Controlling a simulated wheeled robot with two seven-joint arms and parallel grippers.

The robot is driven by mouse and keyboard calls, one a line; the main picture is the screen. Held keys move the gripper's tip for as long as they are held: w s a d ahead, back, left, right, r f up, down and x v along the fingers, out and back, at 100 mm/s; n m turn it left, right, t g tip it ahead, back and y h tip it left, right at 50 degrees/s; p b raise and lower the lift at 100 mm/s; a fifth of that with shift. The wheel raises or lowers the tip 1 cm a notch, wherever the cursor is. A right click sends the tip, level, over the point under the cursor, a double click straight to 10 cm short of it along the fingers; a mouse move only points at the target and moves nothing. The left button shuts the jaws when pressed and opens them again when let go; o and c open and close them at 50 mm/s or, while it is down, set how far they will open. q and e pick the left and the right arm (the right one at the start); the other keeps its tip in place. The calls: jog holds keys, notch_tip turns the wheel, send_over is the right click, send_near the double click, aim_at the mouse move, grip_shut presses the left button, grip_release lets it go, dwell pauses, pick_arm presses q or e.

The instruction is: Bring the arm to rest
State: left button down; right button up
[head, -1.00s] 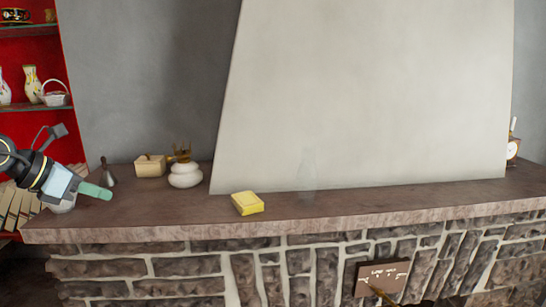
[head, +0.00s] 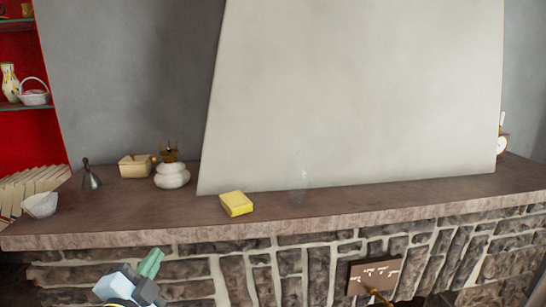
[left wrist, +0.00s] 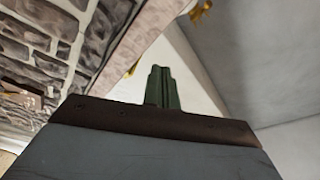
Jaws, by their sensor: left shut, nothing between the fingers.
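My left gripper (head: 150,263) is at the lower left of the head view, below the mantel's front edge and in front of the stone wall. Its green fingers are together, with nothing between them. In the left wrist view the shut fingers (left wrist: 162,88) point towards the pale chimney hood. The gripper touches nothing that I can see. My right gripper is not in either view.
The mantel shelf (head: 330,208) holds a yellow block (head: 236,204), a white stacked pot (head: 172,176), a tan box (head: 136,165), a dark bell-like object (head: 91,175) and a white bowl (head: 40,205). A brown plaque (head: 375,276) is on the stone front.

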pick_arm(q)
jog(key=s+d+f+n+g+y, duration=0.1)
jog(key=s+f+n+g, duration=0.6)
jog(key=s+f, duration=0.55)
jog(key=s+d+f+n+g, duration=0.1)
jog(key=s+f+n+g, duration=0.3)
jog(key=s+f+g, duration=0.85)
jog(key=s+f+t+b, duration=0.2)
jog(key=f, duration=1)
jog(key=s+f+t+b, duration=0.1)
jog(key=s+f, duration=0.1)
jog(key=f, duration=0.9)
jog(key=s+a+f+g+b, duration=0.1)
jog(key=s+a+f+b, duration=0.2)
jog(key=s+f, duration=1.4)
notch_tip(320, 180, down, 2)
jog(key=shift+s+a+f, duration=0.15)
jog(key=shift+s, duration=0.05)
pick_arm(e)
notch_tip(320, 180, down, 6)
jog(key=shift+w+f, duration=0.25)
